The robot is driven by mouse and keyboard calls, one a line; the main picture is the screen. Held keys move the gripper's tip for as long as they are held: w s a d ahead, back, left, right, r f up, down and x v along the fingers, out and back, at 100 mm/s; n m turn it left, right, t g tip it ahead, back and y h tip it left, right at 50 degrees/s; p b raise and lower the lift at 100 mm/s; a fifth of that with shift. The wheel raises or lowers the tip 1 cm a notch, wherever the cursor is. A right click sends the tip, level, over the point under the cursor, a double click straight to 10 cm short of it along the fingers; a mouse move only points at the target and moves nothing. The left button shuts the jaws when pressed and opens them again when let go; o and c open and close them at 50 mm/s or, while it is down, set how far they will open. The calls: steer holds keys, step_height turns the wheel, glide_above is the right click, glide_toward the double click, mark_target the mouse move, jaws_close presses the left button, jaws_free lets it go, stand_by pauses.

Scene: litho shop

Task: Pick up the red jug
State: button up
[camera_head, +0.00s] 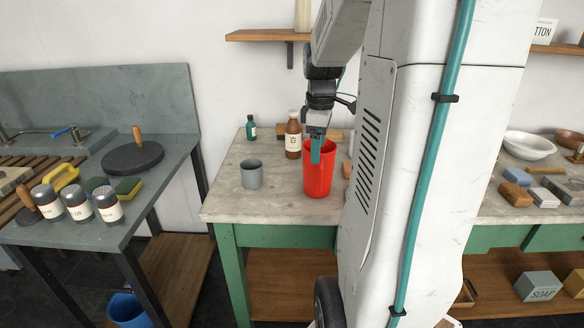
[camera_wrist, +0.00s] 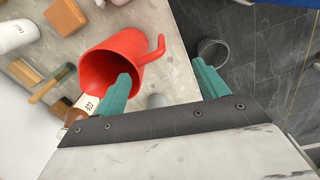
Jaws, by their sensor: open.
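The red jug (camera_head: 318,178) stands upright near the front of the grey-topped bench, right of a grey mug (camera_head: 251,175). My gripper (camera_head: 317,150) is at the jug's top in the head view, its teal finger overlapping the rim. In the wrist view the jug (camera_wrist: 112,58) has its mouth visible and its handle pointing to the upper right. My gripper (camera_wrist: 160,75) is open there. Its left finger overlaps the jug's lower rim; its right finger is clear to the right. Whether a finger touches the jug I cannot tell.
A brown bottle (camera_head: 293,138) stands close behind the jug, with a small green bottle (camera_head: 251,128) farther left. Wooden blocks (camera_wrist: 66,16) lie past the jug in the wrist view. The bench's front left is clear. A separate grey table (camera_head: 130,205) holds labelled jars.

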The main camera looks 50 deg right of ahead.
mark_target(322, 160)
steer(key=f, duration=0.2)
steer(key=d+f, duration=0.1)
steer(key=f, duration=0.2)
steer(key=d+f, duration=0.1)
steer(key=f, duration=0.2)
steer(key=shift+f, duration=0.15)
steer(key=c, duration=1.5)
